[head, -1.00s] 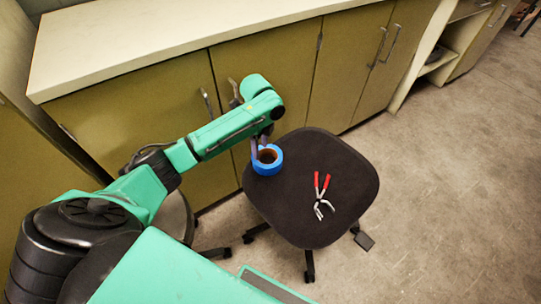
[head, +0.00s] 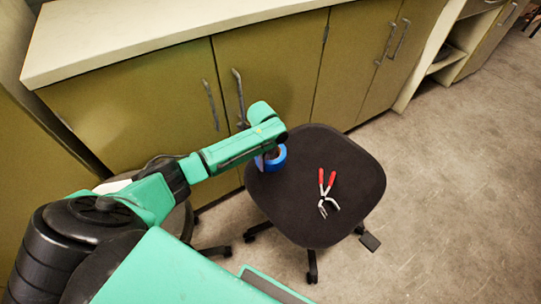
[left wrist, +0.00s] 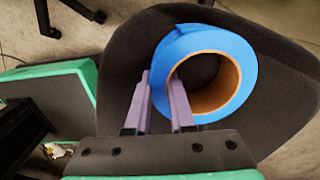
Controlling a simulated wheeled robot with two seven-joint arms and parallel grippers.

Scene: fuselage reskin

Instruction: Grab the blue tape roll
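The blue tape roll (head: 280,158) lies flat near the far left edge of the black chair seat (head: 335,160). In the left wrist view the roll (left wrist: 205,38) shows its blue outside and brown core. My left gripper (left wrist: 160,78) reaches down to the roll, with one purple finger outside its wall and the other in the hole. The fingers look shut on the wall between them. The roll appears to rest on the seat still. In the head view my left gripper (head: 264,160) partly hides the roll. My right gripper is not in view.
Red-handled pliers (head: 327,184) lie on the seat, right of the roll. Olive cabinets (head: 270,75) with a pale counter (head: 150,35) stand behind the chair. Another round seat is partly hidden under my left arm. Open floor (head: 450,200) lies to the right.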

